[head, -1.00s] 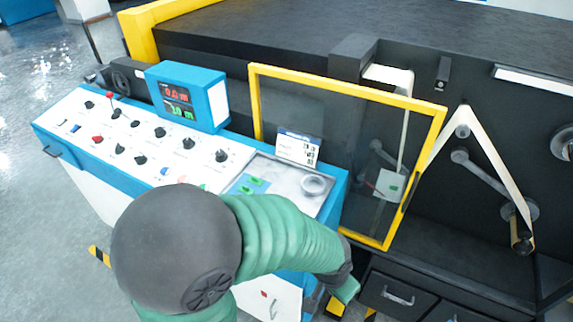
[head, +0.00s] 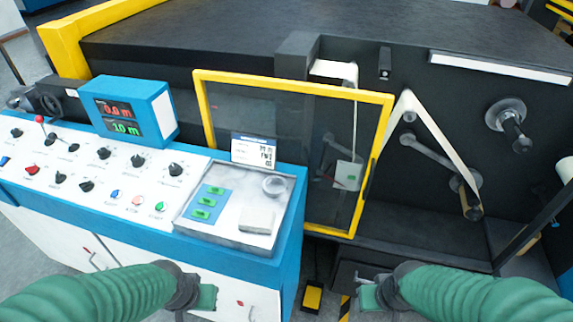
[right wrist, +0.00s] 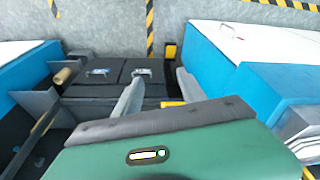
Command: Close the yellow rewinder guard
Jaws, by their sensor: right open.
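The yellow-framed rewinder guard (head: 297,83) has a clear dark pane. In the head view it stands upright in front of the machine's dark face, beside the control console; I cannot tell how far it stands out from that face. A dark handle strip shows on its right edge. My left gripper (head: 207,298) is low in the head view, in front of the console, its jaws not clearly shown. My right gripper (head: 367,296) is open and empty, below the guard and apart from it. The right wrist view shows its finger (right wrist: 128,104) over the floor side.
The control console (head: 120,190) with knobs and a display box (head: 125,112) fills the left. A web path with rollers (head: 430,145) is on the right. A yellow pedal (head: 312,297) lies on the floor between console and machine. Dark drawers (right wrist: 110,78) show below.

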